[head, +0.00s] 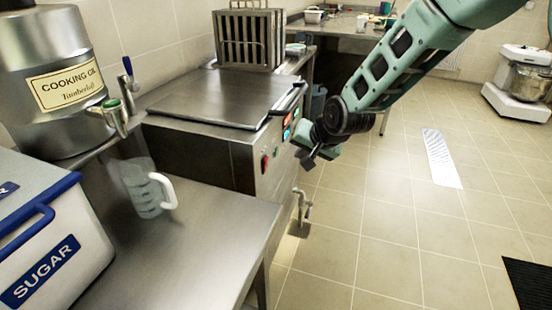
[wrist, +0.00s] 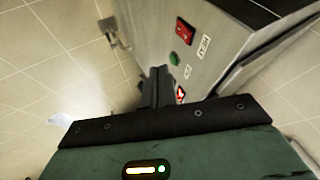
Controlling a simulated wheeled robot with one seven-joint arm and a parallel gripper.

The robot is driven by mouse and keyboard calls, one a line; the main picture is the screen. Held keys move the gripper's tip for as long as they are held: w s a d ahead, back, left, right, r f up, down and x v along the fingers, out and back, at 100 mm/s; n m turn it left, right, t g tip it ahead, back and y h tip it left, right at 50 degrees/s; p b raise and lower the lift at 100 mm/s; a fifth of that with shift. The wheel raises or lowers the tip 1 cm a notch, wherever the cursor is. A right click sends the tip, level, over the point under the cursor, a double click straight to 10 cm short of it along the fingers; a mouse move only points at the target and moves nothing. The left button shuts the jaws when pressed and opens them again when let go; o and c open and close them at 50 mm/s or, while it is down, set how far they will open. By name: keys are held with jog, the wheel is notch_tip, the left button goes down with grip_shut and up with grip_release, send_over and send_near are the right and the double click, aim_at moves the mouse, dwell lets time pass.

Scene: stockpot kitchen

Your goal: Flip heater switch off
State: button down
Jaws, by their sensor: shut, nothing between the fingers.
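The steel cooker (head: 205,150) has a front panel with several small red and green controls. In the head view a red switch (head: 264,163) sits at its near end, and more controls (head: 288,122) lie farther back by my gripper. My gripper (head: 310,160) is shut and empty, just in front of the panel. In the wrist view its fingers (wrist: 157,74) point along the panel, close to a green round control (wrist: 174,58) and a red-lit one (wrist: 181,94). A red rectangular switch (wrist: 185,33) is beyond. The labels are too small to read, so I cannot tell which is the heater switch.
A drain tap (head: 301,205) sticks out low on the cooker's front. A steel counter (head: 190,245) with a clear measuring jug (head: 148,190), a sugar bin (head: 50,240) and a cooking oil drum (head: 60,75) stands at left.

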aim_at(266, 165)
jog(key=w+a+f, duration=0.6)
jog(key=w+f, duration=0.1)
jog(key=shift+a+f, duration=0.15)
jog(key=shift+a, duration=0.2)
jog(key=shift+w, duration=0.1)
dwell(0.3)
